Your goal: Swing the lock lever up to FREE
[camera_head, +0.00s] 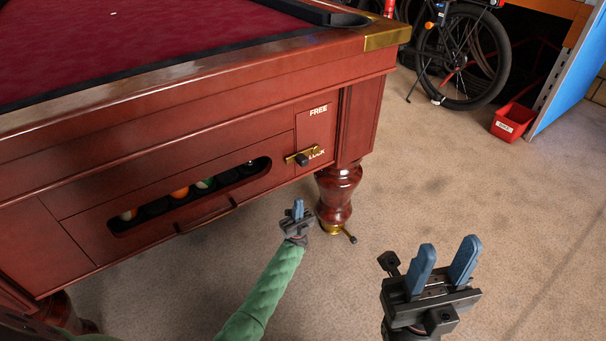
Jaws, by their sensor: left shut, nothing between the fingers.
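The lock lever (292,157) is a short brass bar with a dark knob (302,160) on the red-brown end panel of the pool table (220,95). It lies nearly level beside the LOCK label (317,154), partly covering it. The FREE label (318,111) is above it on the same plate. My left gripper (298,208) is below the lever, in front of the table and apart from it. Its blue fingers are shut and empty. My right gripper (443,260) is at the lower right, with its blue fingers apart and nothing between them.
A slot (150,212) in the panel holds several balls. A bicycle (462,60) and a red bin (512,121) are behind. The floor at right is clear.

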